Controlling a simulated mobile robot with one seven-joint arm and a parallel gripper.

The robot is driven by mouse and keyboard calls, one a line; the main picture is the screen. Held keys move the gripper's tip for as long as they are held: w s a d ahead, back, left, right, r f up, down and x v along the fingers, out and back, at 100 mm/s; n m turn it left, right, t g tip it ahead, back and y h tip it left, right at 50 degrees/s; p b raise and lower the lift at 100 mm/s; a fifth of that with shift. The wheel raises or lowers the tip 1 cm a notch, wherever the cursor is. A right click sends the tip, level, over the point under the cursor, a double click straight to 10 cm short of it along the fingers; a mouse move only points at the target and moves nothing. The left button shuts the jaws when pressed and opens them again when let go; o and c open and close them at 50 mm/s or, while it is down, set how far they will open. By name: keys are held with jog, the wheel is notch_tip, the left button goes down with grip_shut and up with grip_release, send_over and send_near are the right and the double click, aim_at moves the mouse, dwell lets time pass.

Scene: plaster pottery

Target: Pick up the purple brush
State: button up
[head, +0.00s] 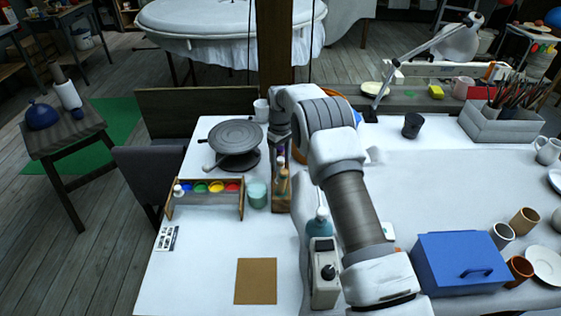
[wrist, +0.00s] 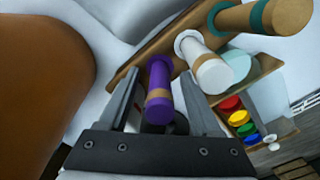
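The purple brush (wrist: 160,78) has a purple handle with a tan band and stands among other brushes in the wooden holder (wrist: 128,75). In the wrist view my gripper (wrist: 161,75) is open, with one finger on each side of the purple brush. A gap shows between the fingers and the handle. A white brush (wrist: 210,70) and a tan brush with teal bands (wrist: 255,17) are just to the right. In the head view the brush holder (head: 281,203) stands left of my arm, which hides part of that area.
A paint rack (head: 207,212) with coloured pots and a pale teal jar (head: 257,195) are left of the holder. A grey turntable (head: 234,139) is behind. A large orange-brown rounded object (wrist: 40,90) is close on the left in the wrist view. The front left tabletop is mostly clear.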

grip_shut()
notch_tip(320, 180, up, 10)
jog(key=shift+f, duration=0.15)
jog(key=shift+r, duration=0.2)
dwell(0.4)
jog(key=shift+r, duration=0.1)
